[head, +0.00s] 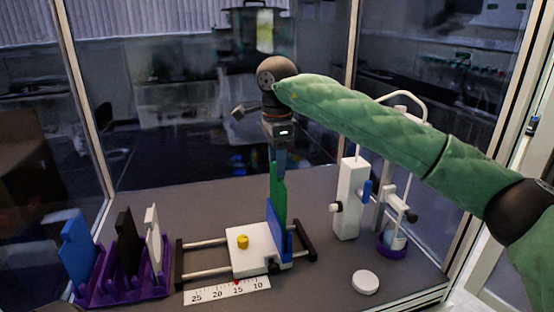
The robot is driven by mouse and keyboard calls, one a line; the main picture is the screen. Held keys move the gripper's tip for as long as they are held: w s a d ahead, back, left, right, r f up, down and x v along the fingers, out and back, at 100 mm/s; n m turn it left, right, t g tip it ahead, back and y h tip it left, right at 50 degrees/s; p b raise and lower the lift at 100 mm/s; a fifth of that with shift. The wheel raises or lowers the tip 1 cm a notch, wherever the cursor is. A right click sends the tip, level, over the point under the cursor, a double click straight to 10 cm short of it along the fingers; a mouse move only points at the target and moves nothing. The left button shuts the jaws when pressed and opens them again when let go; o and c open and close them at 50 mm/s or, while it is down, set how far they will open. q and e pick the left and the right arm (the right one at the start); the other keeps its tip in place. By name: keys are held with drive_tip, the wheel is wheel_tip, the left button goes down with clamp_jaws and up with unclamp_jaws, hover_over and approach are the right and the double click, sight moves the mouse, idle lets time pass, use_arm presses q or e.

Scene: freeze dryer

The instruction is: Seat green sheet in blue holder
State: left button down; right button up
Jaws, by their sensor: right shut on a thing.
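The green sheet (278,195) stands upright in the middle of the head view. My right gripper (279,158) points down from above and is shut on the top of the sheet. The blue holder (274,228) stands on the right end of a white sliding block (250,250). The sheet's lower part overlaps the holder in the picture. Its bottom edge is hidden, so I cannot tell how deep it sits. My left gripper is not in view.
A purple rack (125,288) at the left holds blue, black and white sheets. Rails (208,270) carry the block, with a ruler (226,290) in front. A white stand (350,200), a flask (393,240) and a white disc (366,282) are at the right. Glass walls enclose the bench.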

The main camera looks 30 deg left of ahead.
sight(277, 180)
drive_tip(key=shift+f+b, duration=2.05)
drive_tip(key=shift+f, duration=0.35)
drive_tip(key=shift+f+b, duration=0.4)
drive_tip(key=shift+b, duration=0.15)
drive_tip(key=shift+s+d, duration=0.1)
idle(0.5)
drive_tip(key=o, duration=1.4)
drive_tip(key=shift+f+b, duration=0.1)
drive_tip(key=shift+b, duration=0.2)
